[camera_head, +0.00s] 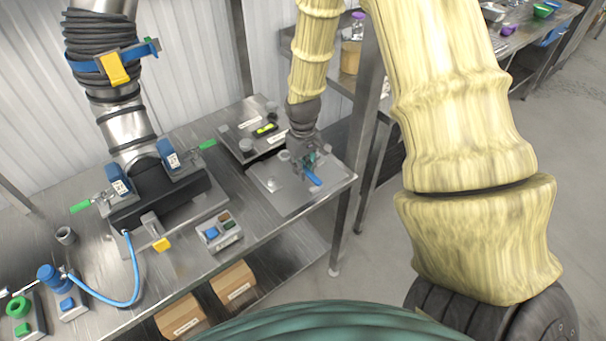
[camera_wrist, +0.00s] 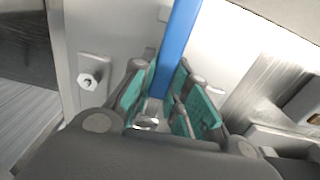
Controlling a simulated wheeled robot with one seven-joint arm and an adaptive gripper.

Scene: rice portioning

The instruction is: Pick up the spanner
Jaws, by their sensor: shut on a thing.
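The spanner, a thing with a long blue handle (camera_head: 313,179), is at the grey plate on the right end of the steel table. In the wrist view the blue handle (camera_wrist: 178,45) runs up from between the teal finger pads. My gripper (camera_head: 308,164) is shut on the spanner; its fingers also show in the wrist view (camera_wrist: 165,100). The fingers hide part of the spanner, including its other end. I cannot tell whether the spanner touches the plate.
The grey plate (camera_head: 284,203) lies under my gripper, near the table's right edge. A hex bolt (camera_wrist: 90,83) sticks out to the left in the wrist view. A device with a lit yellow-green display (camera_head: 266,129) stands behind left. A clamped pipe fixture (camera_head: 165,200) is further left.

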